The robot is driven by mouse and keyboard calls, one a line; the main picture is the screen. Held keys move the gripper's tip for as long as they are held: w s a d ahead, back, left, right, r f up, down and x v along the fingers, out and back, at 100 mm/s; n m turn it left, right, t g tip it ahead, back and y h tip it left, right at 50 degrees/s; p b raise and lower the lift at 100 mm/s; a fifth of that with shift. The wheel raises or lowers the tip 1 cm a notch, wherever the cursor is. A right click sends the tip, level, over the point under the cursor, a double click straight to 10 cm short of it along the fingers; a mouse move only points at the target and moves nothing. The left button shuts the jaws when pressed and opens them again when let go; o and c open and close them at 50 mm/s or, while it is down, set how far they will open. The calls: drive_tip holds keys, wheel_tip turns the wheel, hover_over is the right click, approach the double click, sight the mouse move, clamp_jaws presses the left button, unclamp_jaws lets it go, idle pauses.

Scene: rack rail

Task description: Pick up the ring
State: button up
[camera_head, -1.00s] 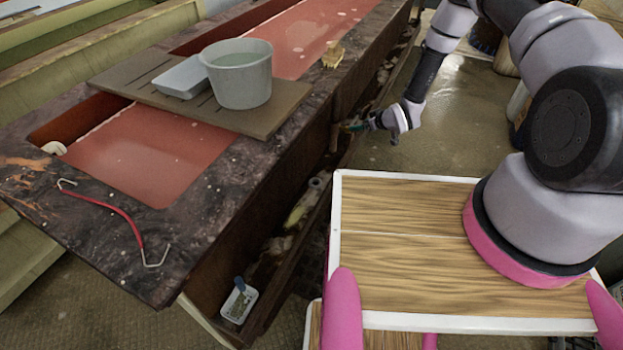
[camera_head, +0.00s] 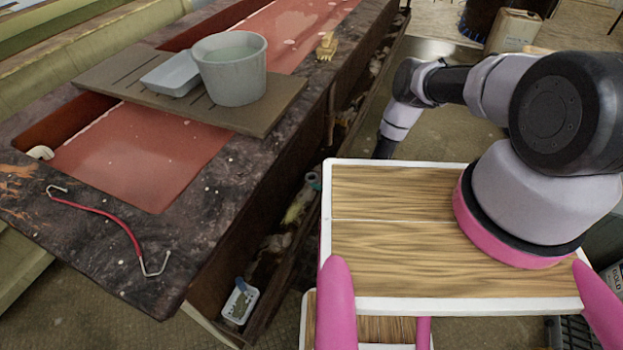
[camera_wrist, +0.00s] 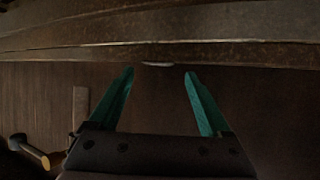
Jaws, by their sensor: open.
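I cannot make out a ring with certainty in either view. In the wrist view my gripper (camera_wrist: 158,74) is open, with its two green fingers apart and nothing between them. A small pale sliver (camera_wrist: 157,63) shows just beyond the fingertips, at the lower edge of a worn brown ledge; I cannot tell what it is. In the head view my forearm points down beside the dark workbench (camera_head: 225,212), and the gripper itself is hidden behind my tray-like body top.
The workbench holds a grey bucket (camera_head: 235,85), a white tray (camera_head: 170,77), a red cord with metal hooks (camera_head: 110,217) and a yellowish brush-like item (camera_head: 326,46). A low shelf along its side holds clutter, including a small white container (camera_head: 240,302). A mallet-like tool (camera_wrist: 30,151) shows lower left in the wrist view.

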sight(309, 176)
drive_tip(key=shift+x, duration=2.65)
drive_tip(key=shift+w+r, duration=0.15)
drive_tip(key=shift+w, duration=0.05)
drive_tip(key=c, duration=1.1)
drive_tip(key=shift+r, duration=0.1)
drive_tip(key=shift+c, duration=0.2)
